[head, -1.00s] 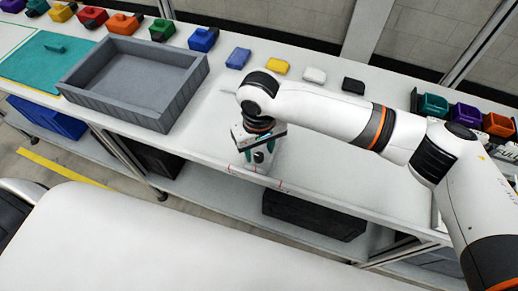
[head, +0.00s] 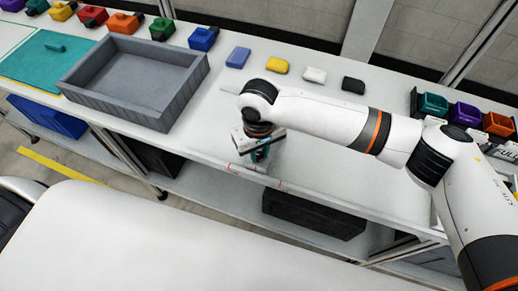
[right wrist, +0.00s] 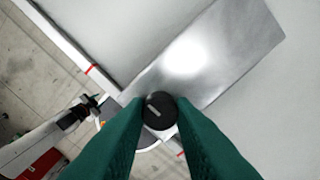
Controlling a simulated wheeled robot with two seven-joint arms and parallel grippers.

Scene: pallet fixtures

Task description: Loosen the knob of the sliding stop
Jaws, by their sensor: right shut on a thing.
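My right gripper (head: 259,158) is at the front edge of the white bench, pointing down. In the right wrist view its two green fingers (right wrist: 160,112) are shut on a round black knob (right wrist: 159,109) with a pale line on top, one finger on each side. The knob is at the lower end of a shiny flat metal plate (right wrist: 225,50). The arm and fingers hide the knob in the head view. The lower part of the stop is mostly hidden by the fingers. I do not see my left gripper in the head view.
Red marks (right wrist: 91,70) show on the bench edge near the knob. A grey tray (head: 190,90) stands to the left. Blue, yellow, white and black blocks (head: 277,66) lie behind the arm. Coloured bins (head: 465,114) stand at the right. The bench right of the gripper is clear.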

